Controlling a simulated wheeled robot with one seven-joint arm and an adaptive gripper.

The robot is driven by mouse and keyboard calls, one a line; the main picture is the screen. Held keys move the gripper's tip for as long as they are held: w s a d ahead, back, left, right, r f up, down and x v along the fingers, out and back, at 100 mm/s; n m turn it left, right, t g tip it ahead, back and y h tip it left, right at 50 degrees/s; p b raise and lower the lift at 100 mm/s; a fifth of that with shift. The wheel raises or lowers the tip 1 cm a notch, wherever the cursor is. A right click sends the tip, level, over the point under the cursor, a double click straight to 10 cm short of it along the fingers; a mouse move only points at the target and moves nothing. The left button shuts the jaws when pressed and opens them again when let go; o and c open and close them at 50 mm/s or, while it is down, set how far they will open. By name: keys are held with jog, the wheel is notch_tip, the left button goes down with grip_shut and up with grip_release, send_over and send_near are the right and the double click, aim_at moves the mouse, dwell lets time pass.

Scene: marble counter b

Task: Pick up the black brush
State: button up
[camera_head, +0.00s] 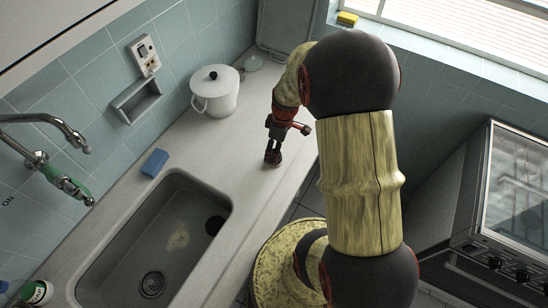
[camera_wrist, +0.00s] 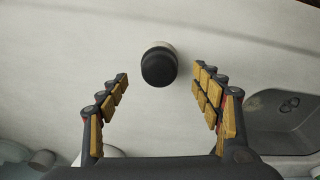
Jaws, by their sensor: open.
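A round black thing with a pale base, which I take for the black brush (camera_wrist: 158,66), stands on the counter in the wrist view. It shows at upper centre, in the gap between the fingertips of my gripper (camera_wrist: 161,74). The fingers, with tan pads, are spread wide on either side of it and do not visibly touch it. In the head view my gripper (camera_head: 272,152) points down close over the counter, right of the sink's far end. There I cannot tell the brush apart from the dark fingers.
The sink (camera_head: 222,190) lies near-left of my gripper, with a blue sponge (camera_head: 154,163) at its rim. A white lidded pot (camera_head: 215,95) stands against the tiled wall. A yellow sponge (camera_head: 347,19) is on the window sill. An oven (camera_head: 510,215) is at right.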

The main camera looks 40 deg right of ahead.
jog(key=f, duration=0.3)
jog(key=f+b, duration=0.1)
jog(key=f, duration=0.2)
jog(key=shift+w+a, duration=0.1)
jog(key=shift+w, duration=0.1)
jog(key=shift+r, duration=0.1)
jog(key=shift+c, duration=1.2)
jog(key=c, duration=1)
